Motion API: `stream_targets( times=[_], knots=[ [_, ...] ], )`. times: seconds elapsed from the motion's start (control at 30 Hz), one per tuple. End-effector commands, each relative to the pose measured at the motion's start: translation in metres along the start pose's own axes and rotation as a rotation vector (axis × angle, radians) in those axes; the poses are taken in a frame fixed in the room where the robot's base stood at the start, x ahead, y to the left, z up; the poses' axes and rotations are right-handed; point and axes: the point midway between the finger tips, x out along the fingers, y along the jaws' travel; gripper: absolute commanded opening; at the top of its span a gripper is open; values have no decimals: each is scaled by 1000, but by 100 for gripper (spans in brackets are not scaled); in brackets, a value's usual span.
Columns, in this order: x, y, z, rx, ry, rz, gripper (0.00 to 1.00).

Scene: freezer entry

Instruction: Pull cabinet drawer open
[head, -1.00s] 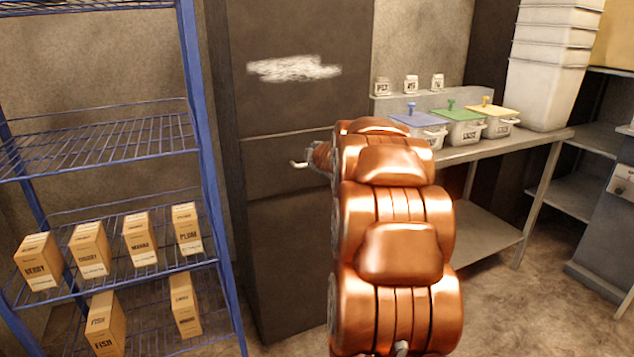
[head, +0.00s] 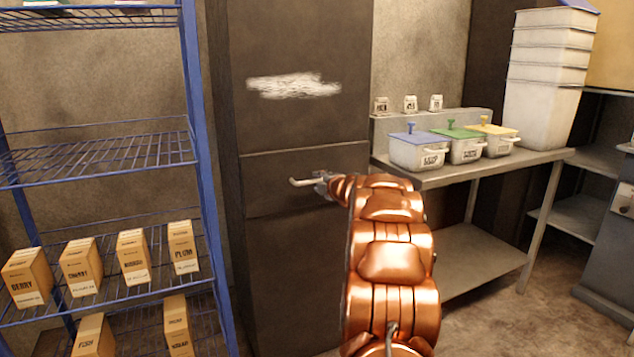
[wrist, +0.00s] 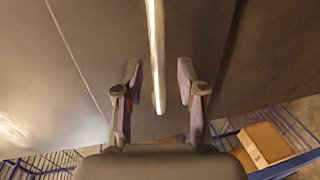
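The tall dark cabinet (head: 290,270) stands in the middle of the head view. Its drawer (head: 268,188) is a band between two seams and looks flush with the front. A pale bar handle (head: 303,182) sticks out from the drawer. My gripper (head: 324,186) is at the handle's right end, partly hidden by my copper arm. In the wrist view my gripper (wrist: 158,88) is open. The bright handle bar (wrist: 155,45) runs between its two fingers, with a visible gap on each side. The handle's end lies near the fingertips' level.
A blue wire rack (head: 207,170) with several labelled boxes stands close on the left. A metal table (head: 450,172) with lidded containers (head: 420,155) stands on the right, with stacked white bins (head: 545,85). Open floor (head: 490,310) shows at lower right.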

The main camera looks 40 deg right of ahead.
Motion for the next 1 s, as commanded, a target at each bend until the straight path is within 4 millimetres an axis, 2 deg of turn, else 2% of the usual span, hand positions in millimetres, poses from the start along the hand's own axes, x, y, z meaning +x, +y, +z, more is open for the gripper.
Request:
stream_targets(
  times=[0.3, 0.67, 1.0],
  knots=[
    [21, 2, 1, 1, -1, 2, 39],
    [23, 1, 1, 1, -1, 2, 39],
    [23, 2, 1, 1, -1, 2, 5]
  ],
)
